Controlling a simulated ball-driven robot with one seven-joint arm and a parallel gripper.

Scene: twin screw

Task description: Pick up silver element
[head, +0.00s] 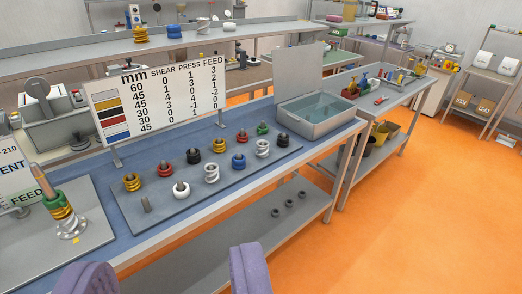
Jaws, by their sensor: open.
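Two silver, spiral-cut screw elements stand on the grey board (131,215) on the blue bench: one silver element (211,173) in the middle and another silver element (263,148) farther right. A third silver piece (72,228) is at the foot of the tilted shaft at the left, below yellow and green pieces. My gripper (168,267) is open at the bottom edge, its two purple fingers wide apart. No object shows between them. It is in the foreground, apart from the board and the elements.
Yellow, red, black, blue, green and white elements (181,190) stand close around the silver ones. A sign (160,97) rises behind the board, and an open grey box (313,120) stands to the right. A lower shelf (220,240) holds several small dark rings. Orange floor is clear at right.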

